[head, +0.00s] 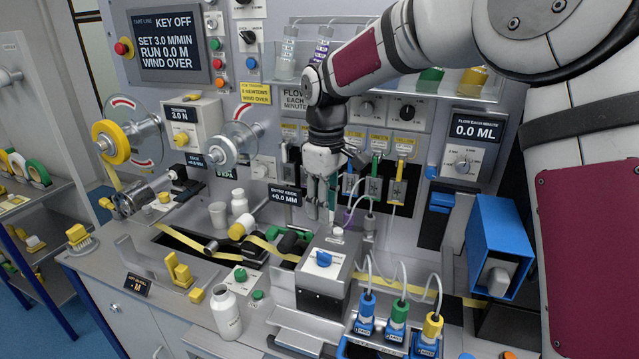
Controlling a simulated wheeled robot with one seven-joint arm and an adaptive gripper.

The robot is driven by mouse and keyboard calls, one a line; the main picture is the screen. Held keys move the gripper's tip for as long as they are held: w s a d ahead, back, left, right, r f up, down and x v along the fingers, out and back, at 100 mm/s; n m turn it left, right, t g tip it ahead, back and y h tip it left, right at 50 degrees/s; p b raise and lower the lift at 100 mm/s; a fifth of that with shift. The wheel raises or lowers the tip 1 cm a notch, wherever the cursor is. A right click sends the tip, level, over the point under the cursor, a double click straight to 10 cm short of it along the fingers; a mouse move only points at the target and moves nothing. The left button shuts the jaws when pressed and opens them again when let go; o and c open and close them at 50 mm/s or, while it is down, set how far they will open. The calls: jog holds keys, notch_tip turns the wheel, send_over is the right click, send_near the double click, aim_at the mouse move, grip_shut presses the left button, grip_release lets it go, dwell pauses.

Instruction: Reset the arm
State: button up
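My arm reaches in from the upper right. My gripper (318,205) points down above the grey coating block with a blue knob (323,259), near the display reading +0.0 MM (285,195). Its fingers look close together, but their tips are small and partly lost against the panel behind, so I cannot tell whether they are open or shut. I see nothing clearly held in it. The tape line screen (168,43) reads KEY OFF, SET 3.0 M/MIN, RUN 0.0 M, WIND OVER.
A yellow reel (111,142) hangs at left, and yellow tape (182,238) crosses the bench. White bottles (226,312) stand around the block. Three capped bottles (398,322) with tubes stand in front. A blue box (500,240) is at right. The front left bench is partly clear.

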jog(key=s+d+r+m+t, duration=0.1)
jog(key=s+d+r+m, duration=0.2)
jog(key=s+d+r, duration=0.4)
jog(key=s+d+m+t, duration=0.2)
jog(key=s+d+m, duration=0.1)
jog(key=s, duration=0.9)
jog(key=s+d+m+t, duration=0.1)
jog(key=s+d+m, duration=0.3)
jog(key=s, duration=0.8)
jog(key=shift+d+r+m+t, duration=0.3)
jog(key=shift+d+t, duration=0.1)
jog(key=shift+d, duration=0.5)
